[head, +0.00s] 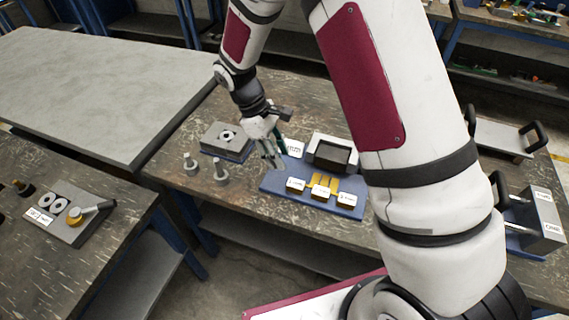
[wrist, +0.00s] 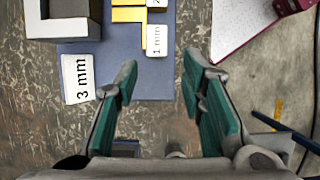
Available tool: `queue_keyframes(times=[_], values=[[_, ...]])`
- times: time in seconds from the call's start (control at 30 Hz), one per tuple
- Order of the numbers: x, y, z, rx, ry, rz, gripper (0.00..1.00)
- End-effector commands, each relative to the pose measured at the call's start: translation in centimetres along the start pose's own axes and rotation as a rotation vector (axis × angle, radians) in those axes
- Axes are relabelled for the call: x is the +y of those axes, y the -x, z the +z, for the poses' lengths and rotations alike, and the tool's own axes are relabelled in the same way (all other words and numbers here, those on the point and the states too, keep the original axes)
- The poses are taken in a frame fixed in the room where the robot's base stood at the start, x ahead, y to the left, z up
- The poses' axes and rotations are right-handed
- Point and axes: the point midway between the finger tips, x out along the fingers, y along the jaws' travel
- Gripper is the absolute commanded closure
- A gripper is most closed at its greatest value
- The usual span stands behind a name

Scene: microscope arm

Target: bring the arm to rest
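My gripper (head: 270,154) hangs over the middle workbench in the head view, at the left end of a blue board (head: 268,183). In the wrist view my gripper (wrist: 160,72) has its two green-padded fingers spread apart. Only the worn tabletop and the board's edge show between them. The gripper is open and empty, above the bench. My arm reaches across the head view and hides part of the bench's right side.
The blue board carries a grey open box (head: 330,152), yellow blocks and white labels, one reading "3 mm" (wrist: 81,79). Two grey pegs (head: 220,172) and a grey block with a round mark (head: 227,137) stand left of the gripper. Handled fixtures (head: 541,222) stand at right.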

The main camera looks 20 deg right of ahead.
Motion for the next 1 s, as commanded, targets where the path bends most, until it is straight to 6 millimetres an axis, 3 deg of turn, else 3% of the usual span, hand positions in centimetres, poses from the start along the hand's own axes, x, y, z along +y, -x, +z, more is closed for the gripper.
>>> queue_keyframes(times=[0.67,0.77,1.0], values=[[0.0,0.9,0.2,0.003,-0.005,0.000,0.63],[0.1,2.3,1.0,0.025,-0.036,0.007,0.63],[-0.2,8.9,6.2,0.148,-0.210,0.037,0.63]])
